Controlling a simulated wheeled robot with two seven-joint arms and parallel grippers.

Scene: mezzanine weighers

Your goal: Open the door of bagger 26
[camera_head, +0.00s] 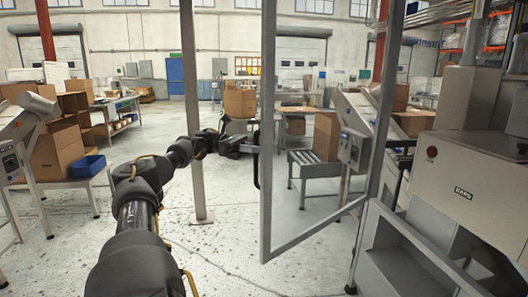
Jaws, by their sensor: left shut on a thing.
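A framed clear door (266,105) stands swung out from the grey machine (462,190) at the right, which I take to be the bagger. No number 26 is readable on it. A dark upright handle (257,170) sits on the door's left, free edge. My left arm reaches in from the bottom left, and my left gripper (248,148) is shut on this handle. The fingers are small and dark here, so the exact contact is hard to see. My right gripper is out of view.
A grey post (194,120) stands on the floor just left of the door. Cartons (56,148) and a blue bin (87,166) are on a table at the left. A roller conveyor (313,165) shows through the door. The floor between is clear.

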